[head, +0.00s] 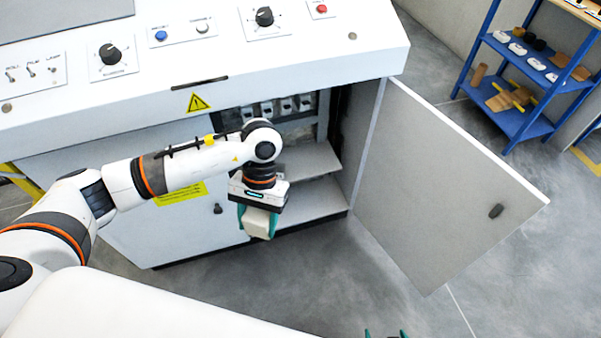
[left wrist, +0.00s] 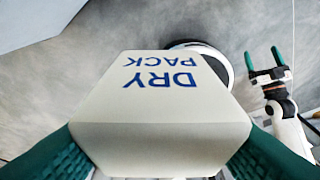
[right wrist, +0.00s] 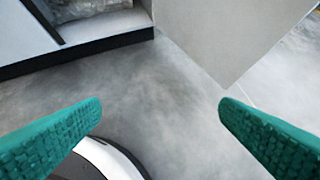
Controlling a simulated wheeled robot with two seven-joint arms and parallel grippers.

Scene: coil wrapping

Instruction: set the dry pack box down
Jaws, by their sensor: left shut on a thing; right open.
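The dry pack box (head: 259,223) is a small cream box with blue "DRY PACK" lettering. My left gripper (head: 258,217) is shut on it and holds it in front of the open cabinet. In the left wrist view the box (left wrist: 165,110) fills the middle between two teal fingers, its lettering upside down. My right gripper (right wrist: 160,115) is open and empty above the grey floor; its fingertips just show at the bottom edge of the head view (head: 386,334).
The white cabinet has an open compartment with shelves (head: 310,196). Its grey door (head: 440,190) stands swung open to the right. A control panel with knobs (head: 264,16) is above. A blue shelf rack (head: 515,122) stands at the back right. Floor (head: 340,270) in front is clear.

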